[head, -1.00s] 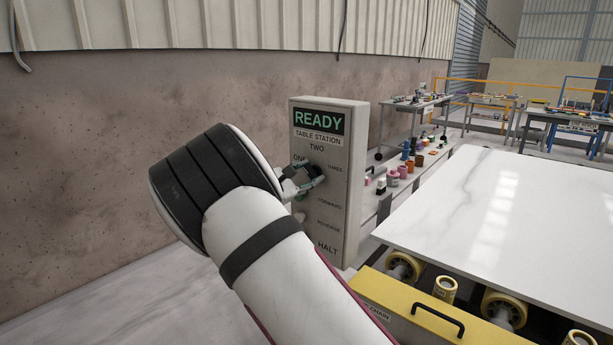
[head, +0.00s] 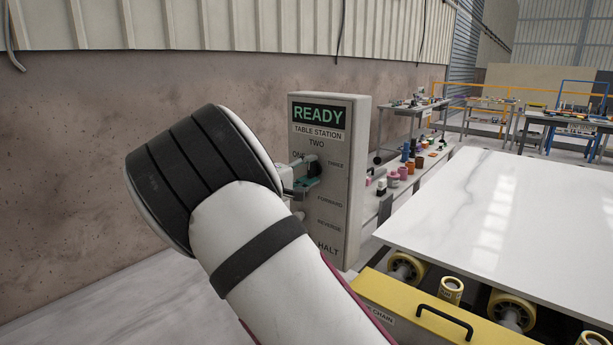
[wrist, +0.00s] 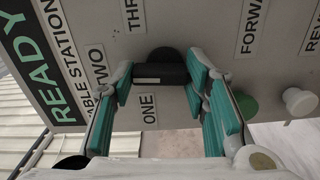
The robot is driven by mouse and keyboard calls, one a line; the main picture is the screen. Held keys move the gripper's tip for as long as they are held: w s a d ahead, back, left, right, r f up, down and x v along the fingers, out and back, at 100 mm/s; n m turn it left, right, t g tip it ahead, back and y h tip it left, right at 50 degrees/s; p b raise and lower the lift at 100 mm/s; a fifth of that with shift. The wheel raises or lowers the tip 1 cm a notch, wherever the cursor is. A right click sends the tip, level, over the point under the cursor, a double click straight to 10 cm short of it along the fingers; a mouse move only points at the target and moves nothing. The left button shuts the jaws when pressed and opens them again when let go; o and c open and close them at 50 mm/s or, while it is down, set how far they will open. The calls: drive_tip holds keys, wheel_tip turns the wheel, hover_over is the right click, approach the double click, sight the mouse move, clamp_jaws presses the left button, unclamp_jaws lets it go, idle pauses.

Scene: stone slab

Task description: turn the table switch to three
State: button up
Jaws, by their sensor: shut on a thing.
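The table switch is a black knob (wrist: 163,70) on the grey table station panel (head: 349,180); it shows in the wrist view. Labels ONE, TWO and THREE sit around it. Its raised bar lies roughly along the panel's height, with one end towards TWO. My gripper (head: 304,180) is at the panel's front face in the head view. In the wrist view its green-padded fingers stand at either side of the knob, shut on it. The knob's contact with the pads is partly hidden. The panel's screen reads READY.
A green button (wrist: 243,107) and a pale button (wrist: 300,102) sit below the knob, close to one finger. A white stone slab (head: 500,220) on rollers lies right of the panel. A yellow cover with a black handle (head: 445,318) is in front.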

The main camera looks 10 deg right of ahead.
drive_tip(key=m+b, duration=0.1)
drive_tip(key=b, duration=0.1)
drive_tip(key=m+b, duration=0.1)
drive_tip(key=m, duration=0.1)
drive_tip(key=m+b, duration=0.2)
drive_tip(key=shift+d+f+b, duration=0.1)
drive_tip(key=shift+f+b, duration=0.2)
drive_tip(key=shift+f, duration=0.05)
drive_tip(key=m+b, duration=0.4)
drive_tip(key=b, duration=0.3)
drive_tip(key=shift+s+f, duration=0.1)
drive_tip(key=shift+m+b, duration=0.7)
drive_tip(key=shift+b, duration=0.55)
drive_tip(key=shift+s+m+b, duration=0.1)
drive_tip(key=shift+m+b, duration=0.3)
drive_tip(key=shift+b, duration=0.25)
drive_tip(key=o, duration=1.1)
drive_tip(key=shift+r, duration=0.25)
drive_tip(key=shift+o, duration=0.2)
drive_tip(key=v, duration=1.2)
